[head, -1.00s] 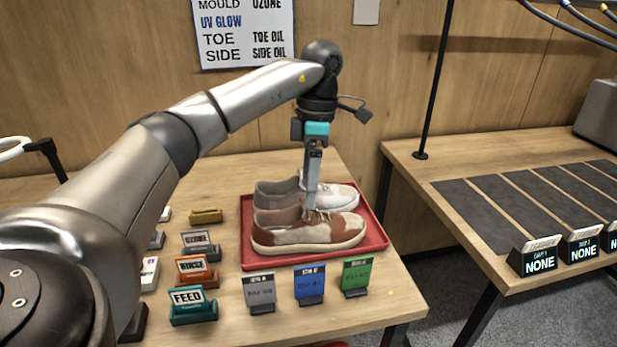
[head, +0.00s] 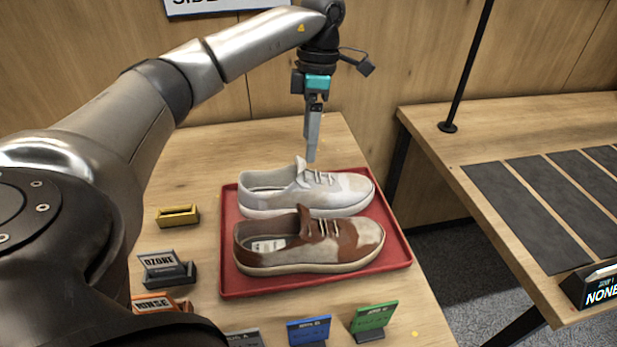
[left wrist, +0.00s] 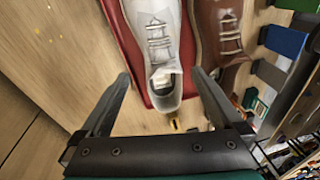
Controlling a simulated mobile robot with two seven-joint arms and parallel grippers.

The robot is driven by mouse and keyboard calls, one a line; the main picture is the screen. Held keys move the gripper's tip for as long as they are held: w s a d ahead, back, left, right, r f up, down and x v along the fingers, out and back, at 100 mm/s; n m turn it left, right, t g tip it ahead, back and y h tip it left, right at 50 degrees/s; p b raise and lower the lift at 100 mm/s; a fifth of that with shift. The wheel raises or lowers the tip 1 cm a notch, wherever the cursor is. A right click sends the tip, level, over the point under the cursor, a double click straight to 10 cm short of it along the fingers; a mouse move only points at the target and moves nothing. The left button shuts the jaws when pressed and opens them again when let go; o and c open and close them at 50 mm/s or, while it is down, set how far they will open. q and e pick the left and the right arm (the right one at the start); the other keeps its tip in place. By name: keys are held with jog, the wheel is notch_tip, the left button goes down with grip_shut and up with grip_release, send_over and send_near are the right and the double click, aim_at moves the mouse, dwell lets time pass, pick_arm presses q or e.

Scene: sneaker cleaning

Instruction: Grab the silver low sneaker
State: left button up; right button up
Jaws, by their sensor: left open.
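The silver low sneaker (head: 345,192), pale grey-white with light laces, lies on the red tray (head: 226,262) behind the brown and cream sneaker (head: 345,247). My left gripper (head: 312,158) points down just above and behind the silver sneaker's tongue in the head view. In the left wrist view the open fingers (left wrist: 162,88) stand on either side of the silver sneaker's heel opening (left wrist: 164,98), and nothing is held. The brown sneaker (left wrist: 218,30) lies to its right there. My right gripper does not show.
Blue (head: 309,330) and green (head: 375,318) cards stand in front of the tray. A yellow holder (head: 178,215) and the OZONE holder (head: 165,270) stand to its left. A second table (head: 520,135) with dark mats is at the right, across a gap.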

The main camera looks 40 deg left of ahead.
aim_at(306, 179)
pick_arm(q)
jog(key=f, duration=0.4)
jog(key=shift+s+f+b, duration=0.25)
jog(key=shift+s+b, duration=0.05)
jog(key=shift+s, duration=0.05)
jog(key=shift+f, duration=0.35)
jog(key=shift+s+f, duration=0.1)
jog(key=shift+f, duration=0.25)
jog(key=f, duration=0.1)
jog(key=f+b, duration=0.1)
jog(key=f, duration=0.2)
jog(key=shift+s+d+f, duration=0.15)
jog(key=shift+s+d, duration=0.05)
jog(key=shift+s, duration=0.15)
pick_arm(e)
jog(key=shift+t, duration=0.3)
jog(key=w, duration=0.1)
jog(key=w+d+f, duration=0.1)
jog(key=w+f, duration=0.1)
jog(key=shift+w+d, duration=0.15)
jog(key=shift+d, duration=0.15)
pick_arm(q)
jog(key=shift+c, duration=0.4)
jog(key=c, duration=1.3)
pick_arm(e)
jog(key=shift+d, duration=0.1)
